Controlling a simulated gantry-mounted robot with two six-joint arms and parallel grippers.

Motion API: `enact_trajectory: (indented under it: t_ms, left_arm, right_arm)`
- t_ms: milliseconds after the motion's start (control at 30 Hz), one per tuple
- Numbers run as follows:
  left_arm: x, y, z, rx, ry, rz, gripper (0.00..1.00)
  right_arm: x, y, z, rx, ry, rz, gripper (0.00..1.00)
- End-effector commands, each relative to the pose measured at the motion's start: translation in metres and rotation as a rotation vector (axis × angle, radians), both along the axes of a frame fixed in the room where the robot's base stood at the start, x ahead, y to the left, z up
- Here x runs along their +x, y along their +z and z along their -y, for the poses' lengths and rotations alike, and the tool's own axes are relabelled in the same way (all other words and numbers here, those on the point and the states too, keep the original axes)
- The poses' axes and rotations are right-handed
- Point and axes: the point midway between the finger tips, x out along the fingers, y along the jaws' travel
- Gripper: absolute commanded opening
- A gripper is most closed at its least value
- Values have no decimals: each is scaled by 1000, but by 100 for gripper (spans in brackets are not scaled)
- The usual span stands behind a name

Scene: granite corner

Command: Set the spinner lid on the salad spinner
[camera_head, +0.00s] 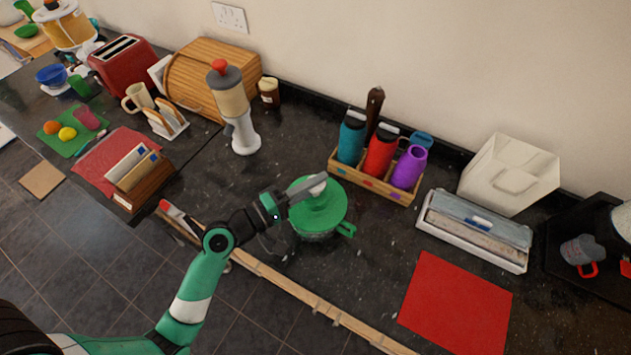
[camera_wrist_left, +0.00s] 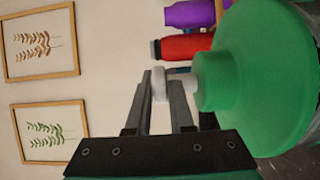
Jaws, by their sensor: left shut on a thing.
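The green spinner lid (camera_head: 322,208) lies over the salad spinner (camera_head: 318,236) in the middle of the counter, covering its top. A green handle (camera_head: 346,230) sticks out at the lower right of the spinner. My left gripper (camera_head: 316,186) is at the lid's white knob, shut on it. In the left wrist view the gripper's fingers (camera_wrist_left: 160,95) stand on both sides of the white knob (camera_wrist_left: 160,84), beside the green lid (camera_wrist_left: 262,75). I cannot tell whether the lid is fully seated on the rim. My right gripper is out of view.
A wooden rack with bottles (camera_head: 372,183) stands behind the spinner. A wooden strip (camera_head: 290,290) runs along the counter's front edge. A red mat (camera_head: 457,303) lies to the right, near a grey-white box (camera_head: 474,232). Dark counter is clear around the spinner's right side.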

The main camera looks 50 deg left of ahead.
Motion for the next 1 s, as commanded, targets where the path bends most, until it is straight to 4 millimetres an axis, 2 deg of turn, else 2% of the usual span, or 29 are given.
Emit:
enact_trajectory:
  t_ms: [433,1000]
  left_arm:
    - [0,0,0,0,0,1,0]
    - [0,-12,0,0,0,1,0]
  right_arm:
    - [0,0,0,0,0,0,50]
    - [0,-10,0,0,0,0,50]
